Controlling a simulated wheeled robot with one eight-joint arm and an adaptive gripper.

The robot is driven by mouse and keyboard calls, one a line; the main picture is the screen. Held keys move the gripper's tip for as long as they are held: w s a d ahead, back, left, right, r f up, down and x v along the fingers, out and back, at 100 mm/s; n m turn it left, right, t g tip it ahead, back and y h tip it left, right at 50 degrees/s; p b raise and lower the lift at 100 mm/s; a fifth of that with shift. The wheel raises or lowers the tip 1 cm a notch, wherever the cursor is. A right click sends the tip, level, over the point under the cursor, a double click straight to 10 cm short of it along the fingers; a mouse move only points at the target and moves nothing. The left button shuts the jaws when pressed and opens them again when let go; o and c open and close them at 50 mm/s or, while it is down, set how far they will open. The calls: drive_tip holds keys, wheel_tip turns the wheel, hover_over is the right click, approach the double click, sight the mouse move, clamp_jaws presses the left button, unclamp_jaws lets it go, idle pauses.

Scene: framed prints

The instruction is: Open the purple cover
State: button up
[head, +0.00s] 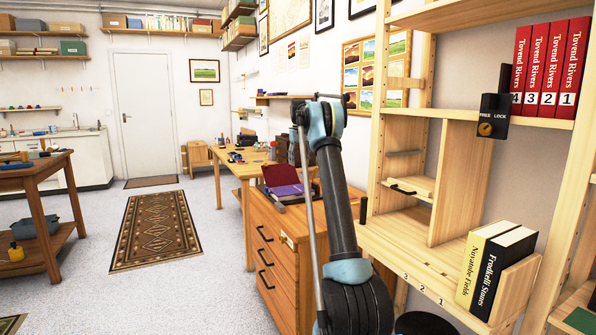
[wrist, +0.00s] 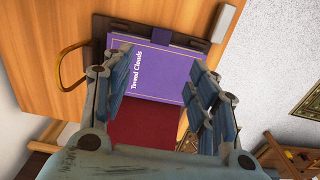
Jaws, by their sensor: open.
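The purple cover (wrist: 152,72) bears a white title ending in "Clouds". It lies flat and looks closed, on a dark holder (wrist: 101,27) on a wooden top. A dark red panel (wrist: 140,122) adjoins it, partly between my fingers. In the head view the purple cover (head: 287,190) shows on the drawer cabinet, with the dark red panel (head: 281,174) standing behind it. My gripper (wrist: 158,88) is open and empty, its fingers spread over the purple and red area. Contact cannot be told. In the head view my arm hides the gripper.
The wooden drawer cabinet (head: 264,250) has dark handles. A shelf unit (head: 450,130) at right holds red books (head: 550,68), a lock box (head: 494,110) and two upright books (head: 495,265). A workbench (head: 240,163) stands behind the cabinet. The floor at left has free room around a patterned rug (head: 155,230).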

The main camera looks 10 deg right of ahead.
drive_tip(key=shift+r, duration=0.3)
